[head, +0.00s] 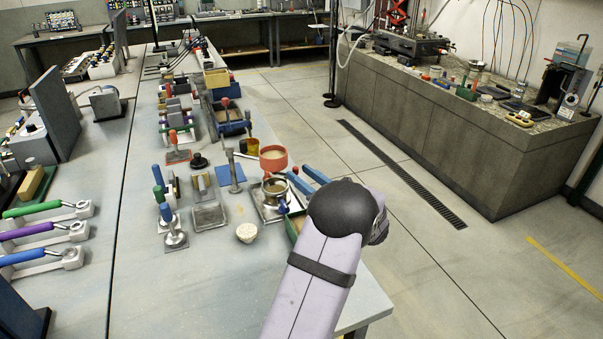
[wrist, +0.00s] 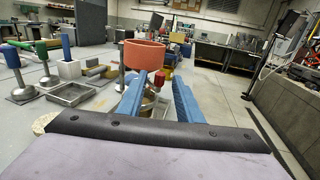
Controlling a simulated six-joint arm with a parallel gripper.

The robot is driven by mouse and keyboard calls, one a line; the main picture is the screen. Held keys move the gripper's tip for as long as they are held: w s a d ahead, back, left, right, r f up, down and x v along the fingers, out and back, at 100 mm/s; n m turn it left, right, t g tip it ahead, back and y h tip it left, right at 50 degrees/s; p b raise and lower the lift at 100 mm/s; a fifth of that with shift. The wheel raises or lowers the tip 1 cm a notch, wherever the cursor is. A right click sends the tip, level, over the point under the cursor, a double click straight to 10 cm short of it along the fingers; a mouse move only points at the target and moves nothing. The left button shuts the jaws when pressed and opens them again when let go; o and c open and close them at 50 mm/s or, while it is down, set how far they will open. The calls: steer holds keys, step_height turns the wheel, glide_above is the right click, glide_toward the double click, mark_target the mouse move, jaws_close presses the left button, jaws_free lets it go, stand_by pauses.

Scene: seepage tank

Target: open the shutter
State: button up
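No shutter can be told for certain. An orange-red cup (head: 273,158) holding pale brown material stands above a metal pot (head: 275,187) on a small metal stand. A small blue piece (head: 284,207), perhaps a handle, shows at the pot's front. My gripper (head: 298,172) has blue fingers, open, just right of the cup and pot.
A green-edged tray (head: 293,228) is partly hidden by my arm. The bench's right edge is close; open floor lies beyond.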

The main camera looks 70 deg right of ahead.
steer(key=shift+w+d, duration=0.15)
steer(key=shift+w, duration=0.15)
jaws_close()
steer(key=shift+d+r+n+t+y+b, duration=0.15)
steer(key=shift+d+n+t+y, duration=0.35)
steer(key=shift+n+y, duration=0.5)
steer(key=shift+d+f+n+t+y+b, duration=0.1)
steer(key=shift+d+n+t+y, duration=0.2)
steer(key=shift+d+n+y, duration=0.75)
steer(key=shift+d+r+n+t+y+b, duration=0.15)
steer(key=shift+n+t+y, duration=0.25)
steer(key=shift+y, duration=1.15)
steer(key=shift+w+d+f+n+y, duration=0.1)
steer(key=shift+n+y, duration=0.15)
steer(key=shift+y, duration=0.15)
